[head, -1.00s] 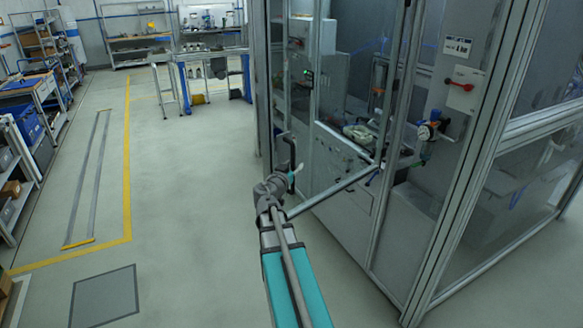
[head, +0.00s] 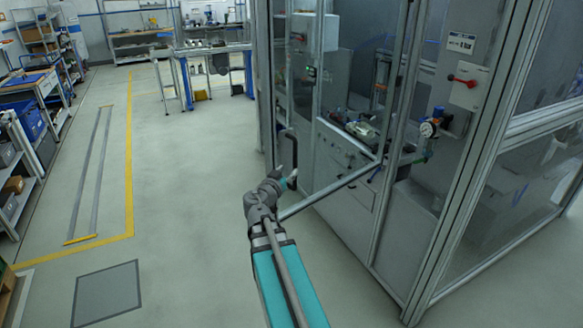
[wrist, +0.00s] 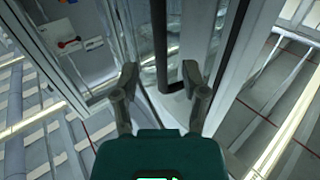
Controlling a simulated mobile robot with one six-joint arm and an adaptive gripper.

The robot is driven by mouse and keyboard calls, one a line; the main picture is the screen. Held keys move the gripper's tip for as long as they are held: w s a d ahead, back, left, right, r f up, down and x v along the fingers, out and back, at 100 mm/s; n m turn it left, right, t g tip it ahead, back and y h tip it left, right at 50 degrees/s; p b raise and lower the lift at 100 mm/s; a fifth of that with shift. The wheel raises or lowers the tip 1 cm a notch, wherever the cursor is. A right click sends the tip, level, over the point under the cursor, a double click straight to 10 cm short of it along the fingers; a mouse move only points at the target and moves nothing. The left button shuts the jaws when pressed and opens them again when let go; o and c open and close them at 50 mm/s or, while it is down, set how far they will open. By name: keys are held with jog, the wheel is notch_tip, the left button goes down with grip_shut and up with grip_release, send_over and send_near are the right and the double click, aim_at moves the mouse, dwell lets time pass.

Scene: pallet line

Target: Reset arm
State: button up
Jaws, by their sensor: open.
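My gripper (head: 286,181) is at the end of my teal arm in the head view, in front of the glazed machine enclosure (head: 340,190). A dark door handle (head: 293,150) stands upright just above my gripper in the head view. I cannot tell whether the fingers touch it. A dark upright bar (wrist: 159,45) lies beyond the fingers in the wrist view.
A metal frame bar (head: 330,193) slants close to the right of my gripper. A gauge (head: 427,129) and a red-handled switch (head: 463,81) are on the enclosure. Open grey floor (head: 190,210) lies to the left, with shelves (head: 22,150) at the far left.

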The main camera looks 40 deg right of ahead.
jog(key=shift+s+a, duration=0.25)
jog(key=shift+a, duration=0.35)
jog(key=shift+a+f, duration=0.1)
jog(key=a+f+n+g+y, duration=0.25)
jog(key=a+f+y, duration=0.25)
jog(key=a+f, duration=0.3)
jog(key=a+f+n+g+y, duration=0.2)
jog(key=a+f+n+y, duration=0.3)
jog(key=a, duration=0.6)
jog(key=s+a+f+n+g+y, duration=0.1)
jog(key=s+a+f+n+y, duration=0.1)
jog(key=a, duration=0.7)
jog(key=s+a+f+n+g+y, duration=0.1)
jog(key=s+a+f+n+y, duration=0.2)
jog(key=a, duration=0.7)
jog(key=shift+a+f+n+y, duration=0.2)
jog(key=shift+n+y, duration=0.35)
jog(key=shift+y, duration=0.25)
jog(key=shift+d, duration=0.15)
